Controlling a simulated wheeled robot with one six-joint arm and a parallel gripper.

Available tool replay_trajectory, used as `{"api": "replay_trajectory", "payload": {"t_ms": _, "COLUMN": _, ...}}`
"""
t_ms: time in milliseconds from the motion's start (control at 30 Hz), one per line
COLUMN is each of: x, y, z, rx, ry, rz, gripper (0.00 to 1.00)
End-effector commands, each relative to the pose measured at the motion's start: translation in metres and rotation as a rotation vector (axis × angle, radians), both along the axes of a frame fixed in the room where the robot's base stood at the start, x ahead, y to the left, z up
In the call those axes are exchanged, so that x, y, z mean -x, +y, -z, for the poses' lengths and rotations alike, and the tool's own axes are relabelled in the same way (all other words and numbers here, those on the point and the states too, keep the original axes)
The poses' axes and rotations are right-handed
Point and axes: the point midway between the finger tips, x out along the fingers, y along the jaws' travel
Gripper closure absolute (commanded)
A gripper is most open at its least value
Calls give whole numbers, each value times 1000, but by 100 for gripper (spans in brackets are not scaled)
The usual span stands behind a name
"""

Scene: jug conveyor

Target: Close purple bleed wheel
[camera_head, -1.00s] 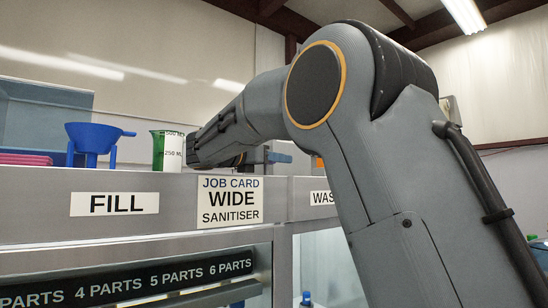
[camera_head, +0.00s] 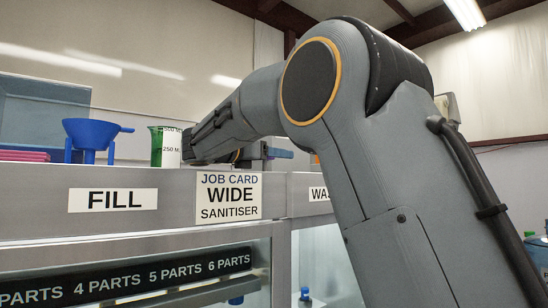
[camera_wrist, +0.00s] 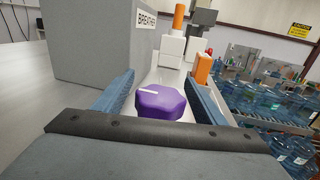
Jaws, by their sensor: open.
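The purple bleed wheel (camera_wrist: 160,102) is a lobed knob with a white line on its top, seen in the wrist view. The line runs roughly left to right. My gripper (camera_wrist: 160,98) is open, with one blue finger on the left and one on the right of the wheel. Gaps show between the wheel and both fingers, so the wheel is not gripped. In the head view my arm reaches to the left behind the bench's front panel, and the wheel and fingertips are hidden there.
A grey box labelled BREATHER (camera_wrist: 95,45) stands close on the left. An orange-handled part (camera_wrist: 203,68) is beside the right finger, and another orange-topped post (camera_wrist: 178,20) stands behind. Blue jugs (camera_wrist: 270,115) are at right. A blue funnel (camera_head: 90,137) and a green beaker (camera_head: 160,148) stand left of my arm.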

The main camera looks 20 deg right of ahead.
Motion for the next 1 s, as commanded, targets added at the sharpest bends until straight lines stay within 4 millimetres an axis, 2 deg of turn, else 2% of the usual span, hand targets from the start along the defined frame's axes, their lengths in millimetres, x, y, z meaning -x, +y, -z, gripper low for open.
{"api": "replay_trajectory", "payload": {"t_ms": 300, "x": 25, "y": 42, "z": 2, "rx": -1, "ry": -1, "rz": -3, "gripper": 35}}
{"api": "replay_trajectory", "payload": {"t_ms": 500, "x": 37, "y": 59, "z": 1, "rx": 0, "ry": -1, "rz": -2, "gripper": 35}}
{"api": "replay_trajectory", "payload": {"t_ms": 1000, "x": 40, "y": 62, "z": 0, "rx": -1, "ry": -1, "rz": 0, "gripper": 35}}
